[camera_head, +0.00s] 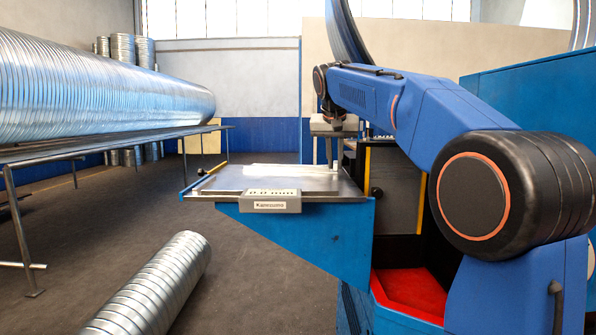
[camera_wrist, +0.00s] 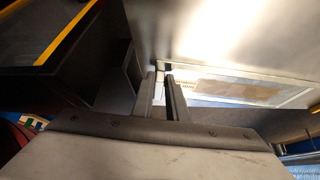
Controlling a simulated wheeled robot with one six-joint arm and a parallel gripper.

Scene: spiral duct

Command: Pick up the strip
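My gripper (camera_head: 335,163) points down over the right part of the flat metal work table (camera_head: 225,183) of the blue machine. In the wrist view my gripper (camera_wrist: 162,80) shows two dark fingers with a narrow gap between them; nothing is clearly held there. A bright, pale flat patch (camera_head: 280,170) lies on the table left of the fingers. I cannot tell whether it is the strip or a reflection. Whether the fingertips touch the table is not clear.
A labelled panel (camera_head: 270,202) is on the table's front edge. A large spiral duct (camera_head: 90,90) rests on a rack at the left. A smaller spiral duct (camera_head: 155,285) lies on the floor in front. Blue machine housing (camera_head: 540,90) stands at the right. Floor between rack and table is clear.

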